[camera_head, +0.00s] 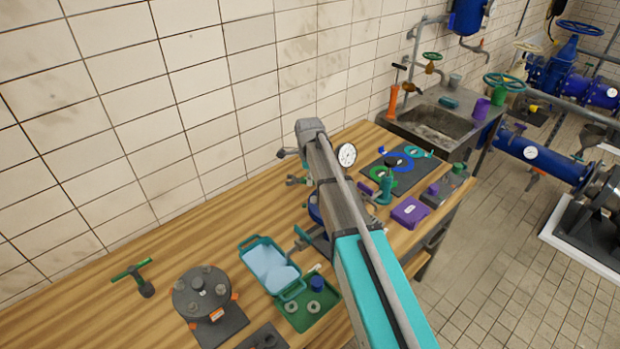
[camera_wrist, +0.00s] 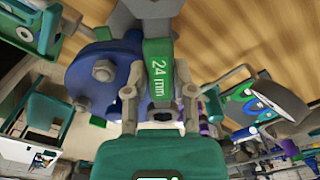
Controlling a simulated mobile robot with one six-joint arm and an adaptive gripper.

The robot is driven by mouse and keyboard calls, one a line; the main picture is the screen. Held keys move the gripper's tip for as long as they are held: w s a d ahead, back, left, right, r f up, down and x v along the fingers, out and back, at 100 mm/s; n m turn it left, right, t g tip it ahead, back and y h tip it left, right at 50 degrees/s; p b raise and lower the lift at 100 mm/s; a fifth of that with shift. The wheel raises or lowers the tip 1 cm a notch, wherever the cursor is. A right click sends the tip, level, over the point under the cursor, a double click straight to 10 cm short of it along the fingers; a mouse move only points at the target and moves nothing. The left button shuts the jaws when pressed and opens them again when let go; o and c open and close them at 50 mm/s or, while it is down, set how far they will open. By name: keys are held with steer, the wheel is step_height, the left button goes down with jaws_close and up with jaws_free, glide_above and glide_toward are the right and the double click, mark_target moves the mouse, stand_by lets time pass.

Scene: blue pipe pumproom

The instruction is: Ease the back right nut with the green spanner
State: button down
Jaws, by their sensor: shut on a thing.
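In the wrist view the green spanner (camera_wrist: 158,68), marked 24 mm, is shut between the fingers of my gripper (camera_wrist: 160,97). Its grey head (camera_wrist: 145,12) runs to the top edge and is partly cut off. A blue flange (camera_wrist: 88,85) with grey hex nuts lies left of and below the spanner; one nut (camera_wrist: 103,70) shows clear of the spanner. I cannot tell whether the spanner's head sits on a nut. In the head view my arm covers most of the blue flange (camera_head: 315,208), and the spanner cannot be made out. Which nut is the back right one is not clear.
A dark round flange (camera_head: 188,292) with several nuts, a green T-handled tool (camera_head: 135,277), a teal tray (camera_head: 246,246) and a green tray (camera_head: 318,318) stand on the bench. A dial gauge (camera_head: 347,155) and purple box (camera_head: 410,212) are near my arm. Bare wood lies along the wall.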

steer(key=shift+r+p, duration=1.05)
steer(key=shift+r, duration=0.15)
